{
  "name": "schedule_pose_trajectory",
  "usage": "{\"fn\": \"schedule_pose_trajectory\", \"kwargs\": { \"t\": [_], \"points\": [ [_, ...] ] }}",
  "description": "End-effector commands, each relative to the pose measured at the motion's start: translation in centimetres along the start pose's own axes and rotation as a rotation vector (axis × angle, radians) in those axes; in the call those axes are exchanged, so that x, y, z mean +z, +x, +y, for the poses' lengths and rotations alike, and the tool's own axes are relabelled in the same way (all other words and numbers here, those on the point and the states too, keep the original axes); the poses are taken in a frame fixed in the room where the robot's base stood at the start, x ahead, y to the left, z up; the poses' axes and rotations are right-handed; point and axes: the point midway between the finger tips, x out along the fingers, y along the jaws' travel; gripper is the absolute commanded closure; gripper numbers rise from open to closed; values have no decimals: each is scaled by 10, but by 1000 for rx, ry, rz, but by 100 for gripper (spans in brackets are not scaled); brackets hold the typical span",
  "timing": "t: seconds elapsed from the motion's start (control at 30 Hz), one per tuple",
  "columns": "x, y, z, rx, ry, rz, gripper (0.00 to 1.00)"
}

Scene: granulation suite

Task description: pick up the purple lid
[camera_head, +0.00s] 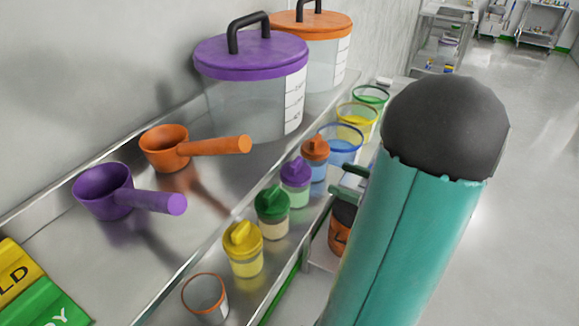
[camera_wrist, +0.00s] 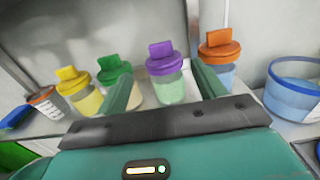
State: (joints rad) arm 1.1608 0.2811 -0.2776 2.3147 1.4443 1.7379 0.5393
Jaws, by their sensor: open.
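A small jar (camera_wrist: 170,88) with a purple lid (camera_wrist: 162,57) stands on the shelf; the lid has an upright tab. In the head view this small purple lid (camera_head: 296,171) sits in a row of lidded jars. A larger purple lid (camera_head: 250,53) with a black handle covers a big clear container (camera_head: 247,105) at the back. My gripper (camera_wrist: 164,82) is open and empty in the wrist view. Its two fingers point towards the small jar, one to each side of it in the picture. In the head view my arm hides most of the gripper.
Green-lidded (camera_head: 272,207) and orange-lidded (camera_head: 315,155) jars stand on either side of the small purple-lidded jar. A yellow-lidded jar (camera_head: 243,246) and an open orange-rimmed cup (camera_head: 205,297) stand nearer. Purple (camera_head: 103,190) and orange (camera_head: 165,148) scoops lie behind. A blue tub (camera_wrist: 293,90) is at right.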

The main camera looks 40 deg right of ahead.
Motion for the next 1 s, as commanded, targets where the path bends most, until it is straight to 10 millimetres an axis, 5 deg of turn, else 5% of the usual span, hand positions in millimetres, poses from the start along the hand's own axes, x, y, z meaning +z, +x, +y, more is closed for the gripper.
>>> {"fn": "schedule_pose_trajectory", "kwargs": {
  "t": [0.4,1.0],
  "points": [
    [0,67,2,5,-2,1,31],
    [-2,135,-1,5,0,1,31]
  ]
}}
